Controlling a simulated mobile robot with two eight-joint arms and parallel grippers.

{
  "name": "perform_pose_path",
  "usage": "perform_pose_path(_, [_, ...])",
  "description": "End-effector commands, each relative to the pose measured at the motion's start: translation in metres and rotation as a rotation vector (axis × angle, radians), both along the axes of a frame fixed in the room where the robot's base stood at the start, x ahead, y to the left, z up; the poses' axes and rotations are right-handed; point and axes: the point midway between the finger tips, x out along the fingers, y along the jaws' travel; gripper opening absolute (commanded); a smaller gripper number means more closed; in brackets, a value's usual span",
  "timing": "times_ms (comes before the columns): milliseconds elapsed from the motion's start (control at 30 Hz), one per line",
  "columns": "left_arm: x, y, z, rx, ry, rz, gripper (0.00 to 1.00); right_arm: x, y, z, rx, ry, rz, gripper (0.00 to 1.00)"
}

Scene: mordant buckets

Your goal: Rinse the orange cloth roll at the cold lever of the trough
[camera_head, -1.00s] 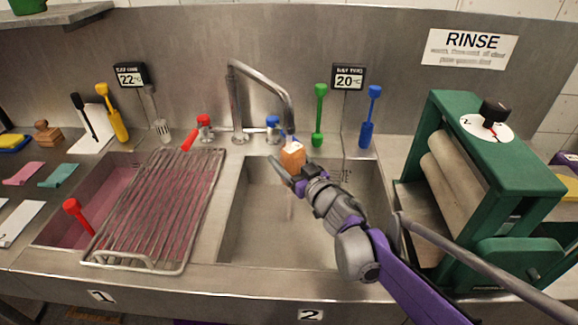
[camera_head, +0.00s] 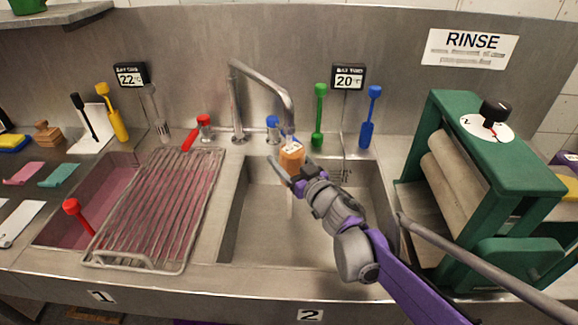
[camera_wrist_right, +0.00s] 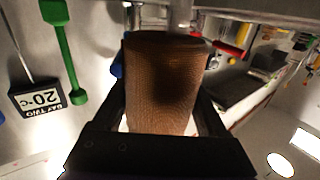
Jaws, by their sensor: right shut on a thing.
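The orange cloth roll (camera_head: 291,155) is held by my right gripper (camera_head: 287,170) just under the spout of the tap (camera_head: 262,78), above the right basin of the trough (camera_head: 275,225). In the right wrist view the cloth roll (camera_wrist_right: 165,82) fills the space between the fingers and looks brown and shadowed. The blue-marked lever (camera_head: 272,124) and the red-marked lever (camera_head: 203,122) stand on either side of the tap's base. My left gripper is not in view.
A wire rack (camera_head: 158,207) lies over the left basin, which holds pink liquid (camera_head: 60,222). A green wringer (camera_head: 500,150) with a long bar stands close on the right. Green (camera_head: 319,115) and blue (camera_head: 369,118) tools are at the back wall.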

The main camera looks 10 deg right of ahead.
Motion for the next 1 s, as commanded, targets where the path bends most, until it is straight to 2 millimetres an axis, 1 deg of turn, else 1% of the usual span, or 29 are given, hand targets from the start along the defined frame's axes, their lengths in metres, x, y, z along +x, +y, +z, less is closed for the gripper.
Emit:
perform_pose_path(267, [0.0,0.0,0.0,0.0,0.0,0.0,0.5,0.001,-0.002,0.0,0.0,0.0,0.001,0.13])
perform_pose_path(633, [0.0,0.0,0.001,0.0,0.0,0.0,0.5,-0.002,0.008,0.0,0.001,0.0,0.001,0.13])
perform_pose_path(1000, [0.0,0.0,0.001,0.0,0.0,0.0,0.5,-0.002,0.008,0.0,0.0,0.0,0.0,0.13])
